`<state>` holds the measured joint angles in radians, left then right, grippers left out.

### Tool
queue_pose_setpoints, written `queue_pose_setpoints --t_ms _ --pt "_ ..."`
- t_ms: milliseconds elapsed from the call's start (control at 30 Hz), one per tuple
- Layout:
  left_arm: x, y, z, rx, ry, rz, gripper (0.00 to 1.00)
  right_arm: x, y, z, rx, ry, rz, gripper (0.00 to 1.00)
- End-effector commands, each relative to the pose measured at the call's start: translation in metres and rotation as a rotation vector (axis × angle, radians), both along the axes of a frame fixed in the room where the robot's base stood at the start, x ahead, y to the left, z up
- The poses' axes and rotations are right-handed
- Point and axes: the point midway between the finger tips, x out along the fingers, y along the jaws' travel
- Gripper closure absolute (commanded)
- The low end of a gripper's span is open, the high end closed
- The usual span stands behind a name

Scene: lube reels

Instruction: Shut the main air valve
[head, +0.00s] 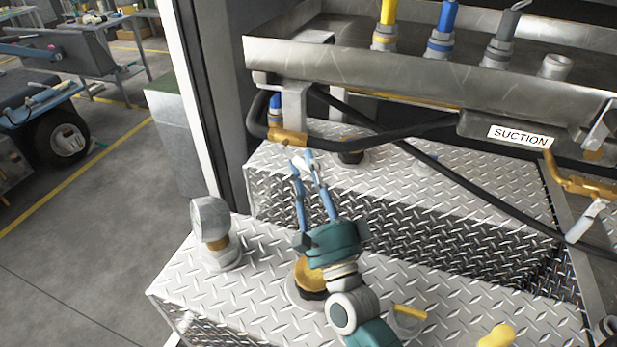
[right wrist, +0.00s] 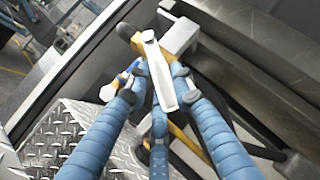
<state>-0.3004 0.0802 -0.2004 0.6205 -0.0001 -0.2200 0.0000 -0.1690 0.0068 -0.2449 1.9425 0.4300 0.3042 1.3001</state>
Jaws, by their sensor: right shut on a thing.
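The air valve has a brass body (head: 287,137) on a black hose under the left end of the metal tray. In the right wrist view the brass body (right wrist: 128,32) is at the top, with its pale lever (right wrist: 160,75) pointing down the picture. My right gripper (head: 303,160) reaches up to the valve from below. In the right wrist view, the blue fingers of my right gripper (right wrist: 157,92) are on both sides of the lever and closed on it. The fingers partly hide the lever in the head view. My left gripper is not in view.
A metal tray (head: 400,72) with yellow, blue and grey hose fittings is above. A "SUCTION" label (head: 520,136) and another brass valve (head: 585,186) are at right. Diamond-plate tanks (head: 200,290) lie below, with a grey capped fitting (head: 211,225). Open floor (head: 80,240) is at left.

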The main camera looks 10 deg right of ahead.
Motion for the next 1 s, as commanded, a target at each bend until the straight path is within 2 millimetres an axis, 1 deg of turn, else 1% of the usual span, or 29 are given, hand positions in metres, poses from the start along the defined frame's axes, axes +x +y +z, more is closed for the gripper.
queue_pose_setpoints --t_ms 33,233,267,300,367,633,733,867,1000 --pt "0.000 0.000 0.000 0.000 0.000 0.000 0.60 0.000 -0.001 0.004 0.005 -0.010 -0.003 1.00" --pt "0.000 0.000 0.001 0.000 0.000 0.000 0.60 0.000 -0.002 0.006 0.004 -0.010 -0.004 1.00" --pt "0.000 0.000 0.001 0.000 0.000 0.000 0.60 0.000 -0.002 0.006 0.004 -0.010 -0.004 0.75" --pt "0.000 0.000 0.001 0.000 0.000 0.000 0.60 0.000 -0.002 0.006 0.004 -0.010 -0.004 0.67" --pt "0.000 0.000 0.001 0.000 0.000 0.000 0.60 0.000 -0.001 0.005 0.002 -0.009 -0.003 0.56" --pt "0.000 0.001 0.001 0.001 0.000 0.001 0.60 0.000 -0.001 0.002 0.000 -0.004 -0.002 0.56" --pt "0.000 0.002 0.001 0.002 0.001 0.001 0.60 -0.005 -0.001 -0.001 -0.001 -0.002 -0.001 0.56" --pt "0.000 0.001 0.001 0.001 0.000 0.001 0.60 -0.021 -0.002 -0.010 -0.002 0.000 -0.001 0.56" --pt "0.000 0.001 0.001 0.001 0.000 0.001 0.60 -0.043 -0.004 -0.021 -0.001 0.000 0.000 0.56"
